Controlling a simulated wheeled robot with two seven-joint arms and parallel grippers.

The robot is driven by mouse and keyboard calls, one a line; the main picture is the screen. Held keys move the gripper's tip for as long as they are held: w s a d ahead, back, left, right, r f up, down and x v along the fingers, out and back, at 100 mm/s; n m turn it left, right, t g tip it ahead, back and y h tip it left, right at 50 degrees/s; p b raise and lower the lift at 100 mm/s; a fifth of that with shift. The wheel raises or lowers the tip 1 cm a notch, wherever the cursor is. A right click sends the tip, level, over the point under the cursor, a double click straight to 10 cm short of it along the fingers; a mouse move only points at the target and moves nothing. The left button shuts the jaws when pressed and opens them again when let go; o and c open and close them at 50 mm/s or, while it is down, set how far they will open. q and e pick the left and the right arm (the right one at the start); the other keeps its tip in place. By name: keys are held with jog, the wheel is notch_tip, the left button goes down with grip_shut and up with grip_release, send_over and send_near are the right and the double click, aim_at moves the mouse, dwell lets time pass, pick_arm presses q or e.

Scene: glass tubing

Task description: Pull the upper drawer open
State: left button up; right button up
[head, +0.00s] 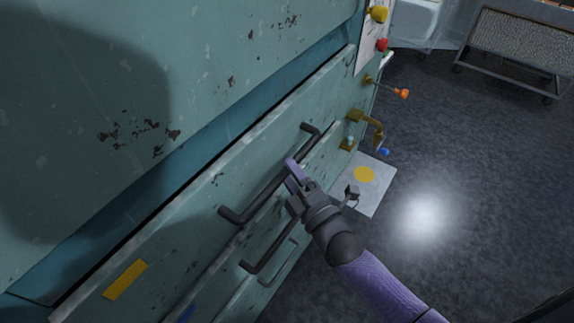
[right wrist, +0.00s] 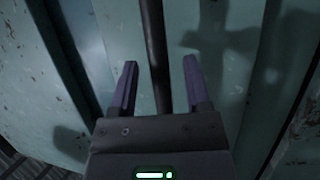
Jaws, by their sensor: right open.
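The upper drawer (head: 165,250) has a worn green front with a yellow label (head: 125,279). A dark gap runs along its top edge; I cannot tell whether it is fully shut. Its long dark handle (head: 266,193) also shows in the right wrist view (right wrist: 156,50) as an upright bar. My right gripper (head: 292,174) is at the handle, around its middle. In the right wrist view its two purple fingers (right wrist: 160,80) are open, one on each side of the bar, with space between bar and fingers. My left gripper is not in view.
Lower drawers with similar handles (head: 262,262) lie just below. Yellow and red knobs (head: 382,45), an orange-tipped lever (head: 403,93) and a brass fitting (head: 376,130) stick out at the cabinet's far end. The dark floor (head: 470,170) at right is clear; a cart (head: 515,45) stands farther back.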

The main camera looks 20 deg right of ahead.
jog(key=shift+w+a+r, duration=0.15)
jog(key=shift+w+a, duration=0.05)
jog(key=shift+w, duration=0.5)
grip_shut()
dwell(0.7)
jog(key=shift+s, duration=0.1)
